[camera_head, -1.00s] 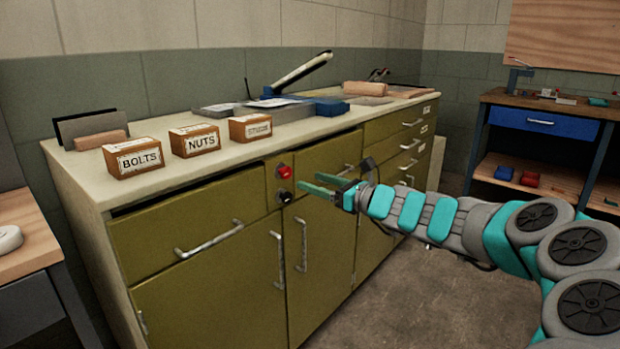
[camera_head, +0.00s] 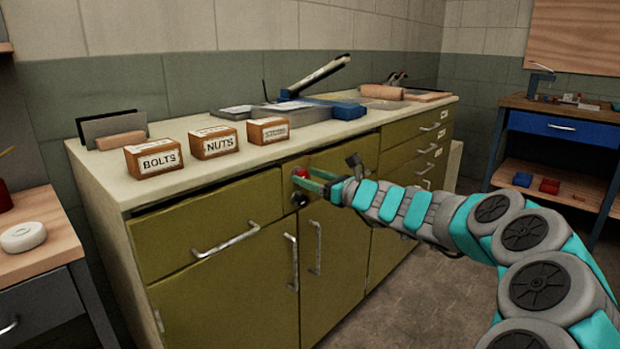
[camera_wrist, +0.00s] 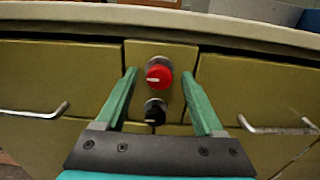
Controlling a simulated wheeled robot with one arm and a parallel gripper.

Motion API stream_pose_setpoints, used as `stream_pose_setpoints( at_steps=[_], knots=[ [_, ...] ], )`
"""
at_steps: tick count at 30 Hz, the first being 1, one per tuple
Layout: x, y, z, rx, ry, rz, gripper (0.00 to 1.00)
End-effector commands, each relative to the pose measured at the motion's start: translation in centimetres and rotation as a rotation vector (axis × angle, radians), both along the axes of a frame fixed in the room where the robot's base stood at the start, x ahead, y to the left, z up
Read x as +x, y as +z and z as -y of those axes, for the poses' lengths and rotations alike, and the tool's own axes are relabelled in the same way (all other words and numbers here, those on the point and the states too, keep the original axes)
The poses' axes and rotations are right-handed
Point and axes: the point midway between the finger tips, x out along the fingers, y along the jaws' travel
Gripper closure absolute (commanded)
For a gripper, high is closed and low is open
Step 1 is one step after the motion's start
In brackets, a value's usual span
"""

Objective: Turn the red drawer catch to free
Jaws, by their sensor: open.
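The red drawer catch (camera_wrist: 159,74) is a round knob with a white mark, on the cabinet's narrow front panel between two drawers. In the wrist view its white mark points left. It also shows in the head view (camera_head: 300,172), partly behind my fingers. A black knob (camera_wrist: 155,112) sits just below it, also in the head view (camera_head: 299,199). My gripper (camera_wrist: 158,82) is open, with its two green fingers on either side of the red catch. In the head view my gripper (camera_head: 312,180) reaches the panel from the right.
The olive cabinet (camera_head: 215,300) has bar handles (camera_head: 226,240) on both sides of the panel. Boxes marked BOLTS (camera_head: 153,158) and NUTS (camera_head: 213,142) stand on its pale worktop. A wooden bench (camera_head: 40,250) is at left, and open floor lies at right.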

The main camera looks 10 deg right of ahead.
Motion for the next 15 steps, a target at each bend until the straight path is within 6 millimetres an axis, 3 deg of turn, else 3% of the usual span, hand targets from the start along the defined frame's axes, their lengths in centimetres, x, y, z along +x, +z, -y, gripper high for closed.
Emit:
stream_pose_setpoints(
  at_steps=[2,15],
  knots=[
    [-0.01,-0.01,0.02,0.000,0.000,0.000,0.31],
    [-0.02,-0.02,0.03,0.000,0.000,0.000,0.81]
  ],
)
